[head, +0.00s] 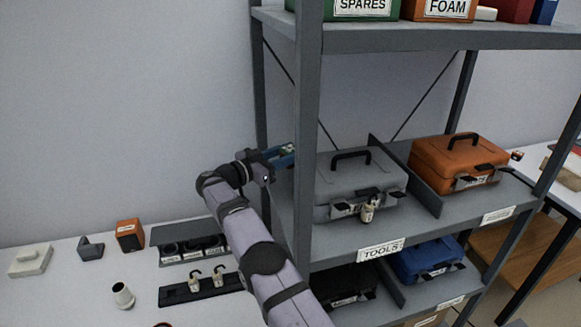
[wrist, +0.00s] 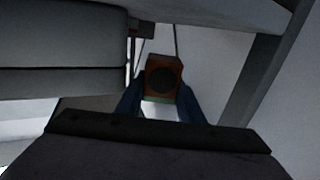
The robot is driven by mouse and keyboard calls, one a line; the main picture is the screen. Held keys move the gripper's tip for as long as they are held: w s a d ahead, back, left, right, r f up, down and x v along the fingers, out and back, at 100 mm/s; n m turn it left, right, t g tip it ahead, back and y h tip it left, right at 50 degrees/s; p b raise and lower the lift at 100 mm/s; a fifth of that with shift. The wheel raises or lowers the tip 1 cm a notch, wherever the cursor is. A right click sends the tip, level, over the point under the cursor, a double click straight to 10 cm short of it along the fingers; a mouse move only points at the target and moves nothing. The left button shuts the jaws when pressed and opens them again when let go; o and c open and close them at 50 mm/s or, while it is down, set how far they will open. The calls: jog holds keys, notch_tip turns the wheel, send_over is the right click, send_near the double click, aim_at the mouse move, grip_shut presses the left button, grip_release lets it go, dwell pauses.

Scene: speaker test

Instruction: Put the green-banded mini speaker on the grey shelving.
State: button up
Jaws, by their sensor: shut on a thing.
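My gripper (head: 284,156) is at the left side of the grey shelving (head: 308,120), level with the space just above its middle shelf. Its blue fingers are shut on a small speaker, which shows in the wrist view (wrist: 163,78) as an orange-brown box with a dark round front and a green band at its lower edge. In the head view only a bit of green shows at the fingers; the front post seems to hide the rest. I cannot tell whether the speaker touches the shelf.
A grey case (head: 360,185) stands close to the right of my gripper and fills the left of the wrist view (wrist: 65,65). An orange case (head: 458,160) stands beyond a divider. Another orange box (head: 130,235) and small items sit on the white table (head: 70,295).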

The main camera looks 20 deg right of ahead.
jog(key=shift+f, duration=2.25)
jog(key=shift+f, duration=0.15)
jog(key=o, duration=0.8)
jog(key=shift+a, duration=0.15)
jog(key=b+v, duration=0.1)
jog(key=v, duration=1)
jog(key=shift+s+a+b, duration=0.15)
jog(key=shift+a+b, duration=0.2)
jog(key=shift+b, duration=0.05)
